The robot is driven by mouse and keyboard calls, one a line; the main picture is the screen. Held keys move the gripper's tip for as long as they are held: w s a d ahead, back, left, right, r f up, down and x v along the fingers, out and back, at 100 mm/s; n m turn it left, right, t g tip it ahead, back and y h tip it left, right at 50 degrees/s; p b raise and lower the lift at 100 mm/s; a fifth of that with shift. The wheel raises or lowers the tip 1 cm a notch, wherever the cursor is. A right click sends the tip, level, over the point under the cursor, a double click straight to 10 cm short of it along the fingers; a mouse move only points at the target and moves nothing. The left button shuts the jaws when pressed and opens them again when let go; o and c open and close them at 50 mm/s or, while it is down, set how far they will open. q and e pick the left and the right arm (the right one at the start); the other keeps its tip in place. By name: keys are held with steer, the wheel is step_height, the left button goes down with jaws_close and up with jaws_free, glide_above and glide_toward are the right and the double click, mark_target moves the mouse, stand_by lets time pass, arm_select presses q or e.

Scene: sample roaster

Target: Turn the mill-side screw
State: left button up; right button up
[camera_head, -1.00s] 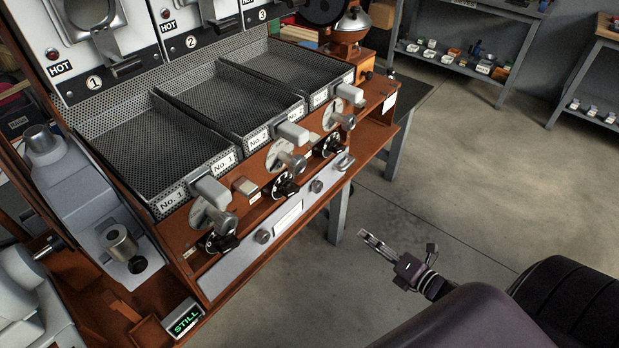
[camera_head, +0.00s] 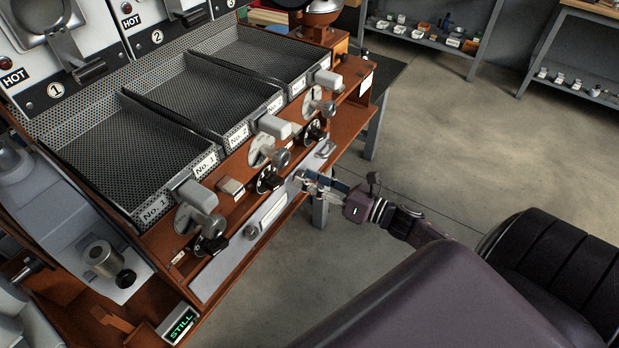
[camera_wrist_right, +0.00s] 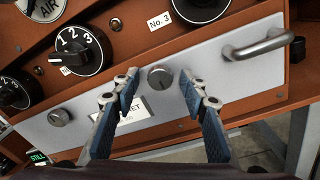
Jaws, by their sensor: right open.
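The grey drawer-like panel (camera_head: 206,277) along the front of the roaster has two round slotted screws. The screw at the handle end (camera_wrist_right: 160,78), on the side nearer the orange mill (camera_head: 325,40), sits between the fingers of my right gripper (camera_head: 307,181) in the right wrist view. That gripper is open, with a blue-padded finger on each side of the screw and a visible gap to both. In the head view the gripper largely covers this screw. The other screw (camera_head: 250,231) is at the far end, past the label plate (camera_wrist_right: 134,108). My left gripper is not in view.
A bar handle (camera_wrist_right: 258,45) sticks out of the panel just right of the screw. A black numbered dial (camera_wrist_right: 82,50) and another black knob (camera_wrist_right: 200,8) are above. Mesh trays (camera_head: 140,140) lie behind. Open floor (camera_head: 440,150) is to the right.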

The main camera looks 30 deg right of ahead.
steer(key=shift+w, duration=0.1)
jaws_close()
stand_by(0.3)
